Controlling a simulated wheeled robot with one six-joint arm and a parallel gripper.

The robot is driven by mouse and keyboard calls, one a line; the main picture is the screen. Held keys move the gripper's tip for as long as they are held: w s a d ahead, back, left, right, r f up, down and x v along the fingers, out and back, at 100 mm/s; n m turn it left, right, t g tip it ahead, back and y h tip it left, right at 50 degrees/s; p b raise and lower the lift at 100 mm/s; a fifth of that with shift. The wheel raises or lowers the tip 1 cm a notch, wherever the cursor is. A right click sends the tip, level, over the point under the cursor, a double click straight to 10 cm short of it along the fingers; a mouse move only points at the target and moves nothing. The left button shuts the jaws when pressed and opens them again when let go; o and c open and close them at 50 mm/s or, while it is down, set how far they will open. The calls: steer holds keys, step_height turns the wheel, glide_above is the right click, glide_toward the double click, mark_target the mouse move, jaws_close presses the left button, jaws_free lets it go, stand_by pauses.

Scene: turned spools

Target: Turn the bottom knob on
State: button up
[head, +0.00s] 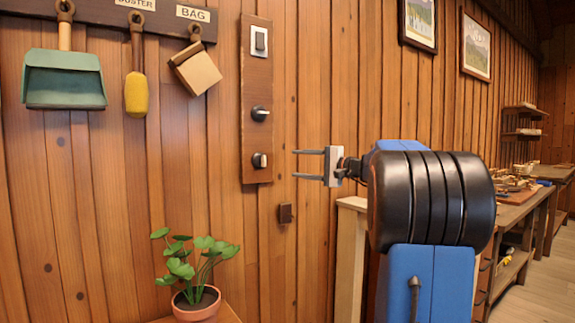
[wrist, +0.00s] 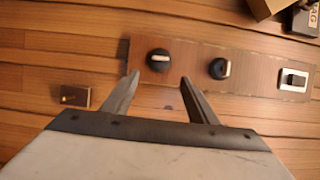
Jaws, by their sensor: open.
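The bottom knob (head: 259,160) is the lowest control on a brown upright wooden panel (head: 257,82). It is dark with a light mark. In the wrist view the bottom knob (wrist: 157,65) is the leftmost one, its light mark running along the panel's length. My gripper (head: 294,164) is open and empty, to the right of the knob and at about its height, apart from it. In the wrist view my gripper (wrist: 160,78) has its fingertips spread, with the knob just beyond the gap between them.
Above are a second knob (head: 260,113), its mark set crosswise, and a switch (head: 259,41). A small brown box (head: 286,213) is on the wall below. A potted plant (head: 196,297) stands lower left.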

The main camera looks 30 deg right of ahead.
steer(key=shift+v, duration=2.55)
steer(key=s+a+f+n+g, duration=0.2)
steer(key=s+a+f+g, duration=0.15)
steer(key=a+f, duration=0.4)
steer(key=s+a+f+n+g+h, duration=0.15)
steer(key=s+a+f, duration=0.35)
steer(key=a, duration=0.6)
steer(key=s+a+f+n+g+y, duration=0.1)
steer(key=s+a+f+n+g, duration=0.2)
steer(key=a+f, duration=0.5)
steer(key=s+a+f+n+g+h, duration=0.1)
steer(key=s+a+f+n+h, duration=0.1)
steer(key=s+f, duration=0.7)
steer(key=s+a+f+n+g+h, duration=0.2)
steer(key=s+f+n+h, duration=0.2)
steer(key=s+f, duration=0.5)
steer(key=shift+s+a+f+n+g+h, duration=0.15)
steer(key=shift+s+a+n+g+h, duration=0.25)
steer(key=shift+s, duration=2.5)
steer(key=shift+d, duration=0.1)
